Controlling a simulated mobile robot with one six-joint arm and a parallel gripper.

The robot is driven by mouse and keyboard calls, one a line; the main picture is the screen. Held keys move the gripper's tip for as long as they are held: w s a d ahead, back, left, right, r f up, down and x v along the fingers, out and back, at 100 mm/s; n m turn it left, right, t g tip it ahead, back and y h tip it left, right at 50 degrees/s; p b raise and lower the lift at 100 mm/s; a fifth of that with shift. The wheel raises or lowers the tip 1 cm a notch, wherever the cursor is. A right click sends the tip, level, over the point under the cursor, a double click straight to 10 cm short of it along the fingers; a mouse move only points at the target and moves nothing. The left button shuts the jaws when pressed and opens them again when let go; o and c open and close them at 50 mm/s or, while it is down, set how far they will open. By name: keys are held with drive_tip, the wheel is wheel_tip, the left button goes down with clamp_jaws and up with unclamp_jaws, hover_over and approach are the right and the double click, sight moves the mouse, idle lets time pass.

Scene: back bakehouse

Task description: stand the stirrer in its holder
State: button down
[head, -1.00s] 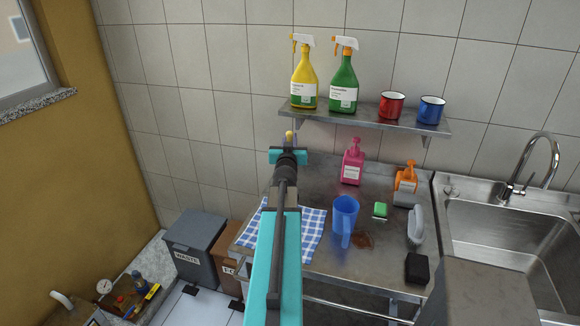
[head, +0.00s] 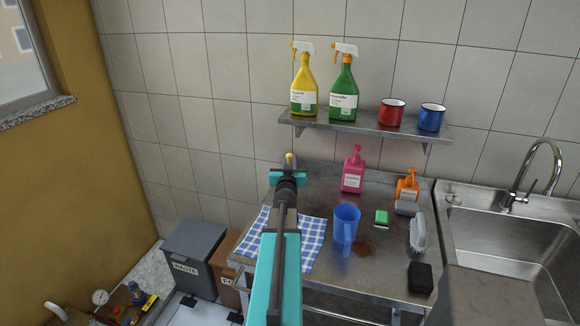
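My gripper (head: 289,172) is seen from behind, over the back left of the steel worktop, and its fingers are mostly hidden by its own teal body. A small yellow knob, which looks like the end of the stirrer (head: 289,157), shows just beyond it, with a bit of something bluish under it. The knob keeps its place against the gripper as the gripper moves, so it appears held. The rest of the stirrer is hidden. I cannot make out the holder; it may be behind my gripper or arm.
On the worktop (head: 325,193) are a checked cloth (head: 313,240), blue jug (head: 346,222), pink bottle (head: 353,170), orange dispenser (head: 407,187), green sponge (head: 382,218), brush (head: 418,235) and black block (head: 420,278). A shelf (head: 370,125) with spray bottles and mugs hangs above. The sink (head: 500,225) is right.

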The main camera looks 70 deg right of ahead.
drive_tip(key=shift+f, duration=1.1)
drive_tip(key=c, duration=1.7)
unclamp_jaws()
drive_tip(key=shift+o, duration=0.2)
drive_tip(key=shift+r, duration=0.2)
drive_tip(key=p+v, duration=0.4)
drive_tip(key=v, duration=0.5)
drive_tip(key=shift+s+a, duration=0.3)
